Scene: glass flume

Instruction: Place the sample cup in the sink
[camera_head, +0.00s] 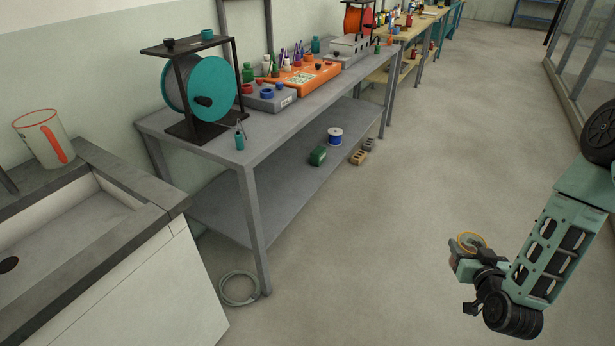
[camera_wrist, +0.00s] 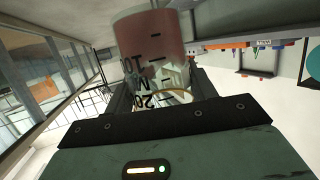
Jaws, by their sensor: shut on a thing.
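The sample cup (camera_wrist: 150,50) is a clear, pinkish beaker with black volume marks in the wrist view. My gripper (camera_wrist: 158,92) is shut on it, with a dark finger on each side. In the head view my gripper (camera_head: 464,256) hangs over the open floor at the lower right. The cup's yellow-orange rim (camera_head: 472,241) shows there, and the gripper hides much of the cup. The sink (camera_head: 118,178) is at the far left, with a grey rim, a pale basin and a dark drain hole. It is well apart from my gripper.
A jug with an orange handle (camera_head: 42,140) stands at the sink's back rim. A grey workbench (camera_head: 200,150) with a teal reel (camera_head: 203,86) stands beside the sink. A coiled hose (camera_head: 238,289) lies on the floor. The floor between the bench and my arm is clear.

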